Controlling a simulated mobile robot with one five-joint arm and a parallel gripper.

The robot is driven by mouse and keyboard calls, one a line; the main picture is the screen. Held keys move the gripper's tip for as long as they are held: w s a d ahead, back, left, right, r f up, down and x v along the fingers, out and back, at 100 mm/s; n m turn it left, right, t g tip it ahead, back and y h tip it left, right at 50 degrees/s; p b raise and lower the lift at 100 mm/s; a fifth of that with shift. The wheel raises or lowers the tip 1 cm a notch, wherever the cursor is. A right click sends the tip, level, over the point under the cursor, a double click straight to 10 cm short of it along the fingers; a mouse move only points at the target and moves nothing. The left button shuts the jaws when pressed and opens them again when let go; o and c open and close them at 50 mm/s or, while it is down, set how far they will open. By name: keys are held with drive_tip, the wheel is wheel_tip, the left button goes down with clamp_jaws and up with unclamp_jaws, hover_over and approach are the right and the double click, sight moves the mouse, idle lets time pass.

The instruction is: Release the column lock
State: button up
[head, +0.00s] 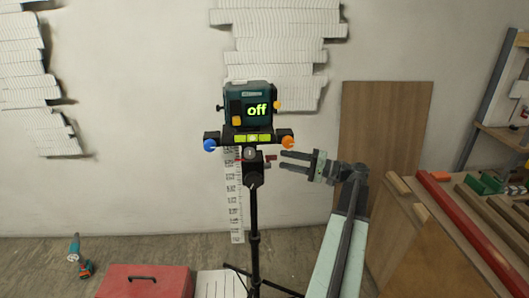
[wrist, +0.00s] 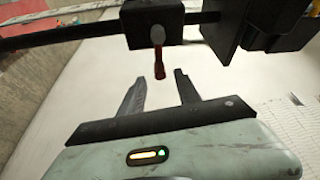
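The column lock is a small red lever (head: 271,157) on the right side of the black column (head: 254,165), below the instrument head on the tripod. In the wrist view the red lever (wrist: 158,62) hangs from a black block (wrist: 152,22), its tip in line with the gap between my fingertips. My gripper (head: 282,160) is open and empty, just right of the lever, fingers pointing left at it. In the wrist view both fingers of my gripper (wrist: 161,74) are apart, and neither visibly touches the lever.
A white measuring staff (head: 236,205) stands behind. A red toolbox (head: 145,281) and a drill (head: 80,258) lie low left. A table with wood pieces and a red bar (head: 467,222) is at right.

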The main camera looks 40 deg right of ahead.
drive_tip(key=x, duration=0.7)
drive_tip(key=shift+w+r, duration=0.1)
drive_tip(key=shift+w, duration=0.15)
clamp_jaws()
